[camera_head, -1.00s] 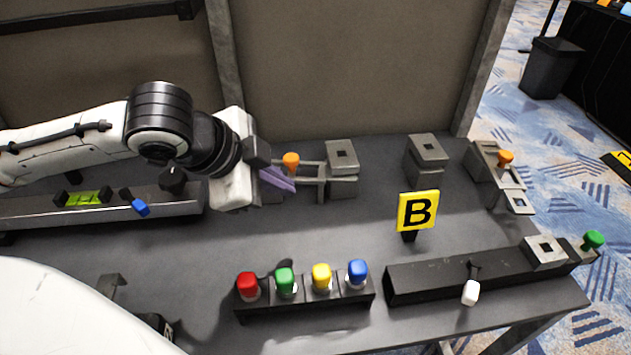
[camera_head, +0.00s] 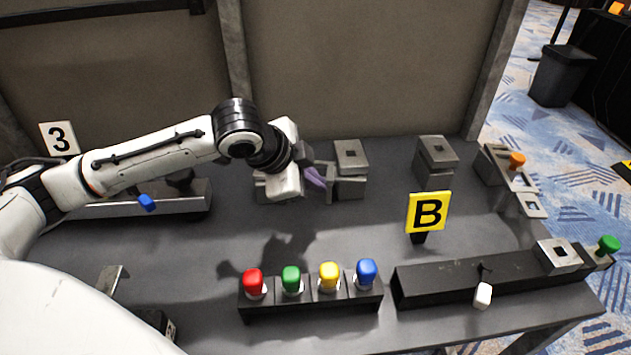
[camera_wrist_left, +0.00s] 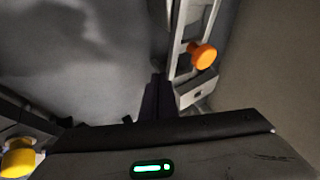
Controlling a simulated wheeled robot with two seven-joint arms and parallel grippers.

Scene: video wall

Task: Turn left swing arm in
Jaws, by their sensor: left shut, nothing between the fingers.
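The left swing arm is a grey open frame running left from a grey block (camera_head: 350,170) at the back of the table. In the head view my left gripper (camera_head: 315,178) covers most of it, including its orange knob. The left wrist view shows the frame (camera_wrist_left: 182,45) and the orange knob (camera_wrist_left: 203,55). My left gripper's purple fingers are shut and empty. In the left wrist view they (camera_wrist_left: 155,97) lie close beside the frame; I cannot tell whether they touch it. My right gripper is not in view.
A second swing arm with an orange knob (camera_head: 516,160) is at the far right. A grey block (camera_head: 436,160), a yellow B sign (camera_head: 428,213), a strip of coloured buttons (camera_head: 310,300) and a black slide rail (camera_head: 460,285) stand on the table. The back panel (camera_head: 370,65) rises close behind.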

